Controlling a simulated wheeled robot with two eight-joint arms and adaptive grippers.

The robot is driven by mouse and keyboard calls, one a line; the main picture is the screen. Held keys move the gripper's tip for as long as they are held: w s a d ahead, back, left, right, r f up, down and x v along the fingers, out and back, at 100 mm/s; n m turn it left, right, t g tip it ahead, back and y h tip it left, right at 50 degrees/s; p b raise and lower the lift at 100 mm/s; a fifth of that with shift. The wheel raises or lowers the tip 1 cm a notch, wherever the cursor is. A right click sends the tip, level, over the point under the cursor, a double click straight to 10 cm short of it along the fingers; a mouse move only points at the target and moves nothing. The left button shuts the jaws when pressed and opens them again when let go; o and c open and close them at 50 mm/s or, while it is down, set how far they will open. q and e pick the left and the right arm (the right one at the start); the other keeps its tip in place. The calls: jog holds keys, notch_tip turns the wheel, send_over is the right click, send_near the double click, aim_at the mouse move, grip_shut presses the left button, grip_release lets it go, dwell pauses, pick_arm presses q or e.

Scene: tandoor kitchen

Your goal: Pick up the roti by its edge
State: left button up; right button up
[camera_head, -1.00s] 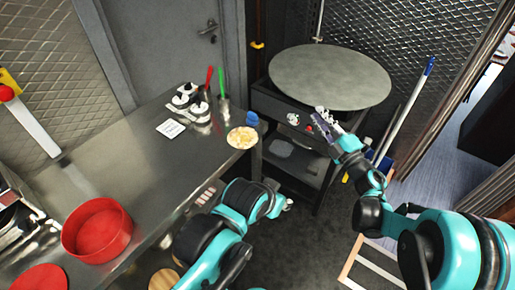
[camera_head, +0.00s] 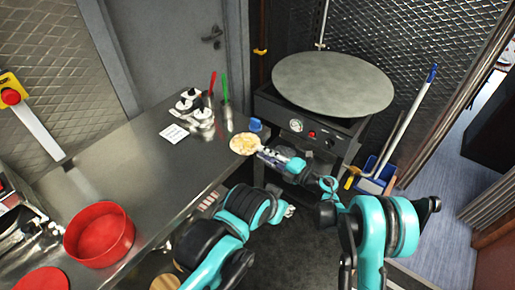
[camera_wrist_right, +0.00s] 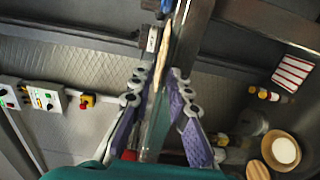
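The roti (camera_head: 245,143) is a pale, flat round bread at the far corner of the metal counter in the head view. My right gripper (camera_head: 262,151) is at its right edge. In the right wrist view the roti (camera_wrist_right: 163,52) shows edge-on as a thin tan strip. Its near edge lies between the two purple-padded fingers of my right gripper (camera_wrist_right: 159,74), which are apart with a gap on each side. My left gripper (camera_head: 288,210) shows only as a small grey part beyond the left arm, low beside the counter; its fingers are not clear.
The metal counter (camera_head: 120,185) holds a red round pan (camera_head: 99,233), a white card (camera_head: 173,133), condiment containers and a cup with red and green-handled tools. A blue item (camera_head: 256,125) stands close behind the roti. A large round griddle (camera_head: 332,84) stands to the right.

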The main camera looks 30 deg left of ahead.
jog(key=shift+w+a+b, duration=0.1)
jog(key=shift+a+b, duration=0.2)
jog(key=shift+a, duration=0.9)
grip_shut()
notch_tip(320, 180, up, 2)
jog(key=shift+r+p, duration=0.25)
jog(key=shift+p, duration=0.4)
jog(key=d+r, duration=0.2)
jog(key=d, duration=0.5)
jog(key=s+d+r, duration=0.1)
jog(key=d+r, duration=0.2)
jog(key=d, duration=0.4)
jog(key=shift+p, duration=0.45)
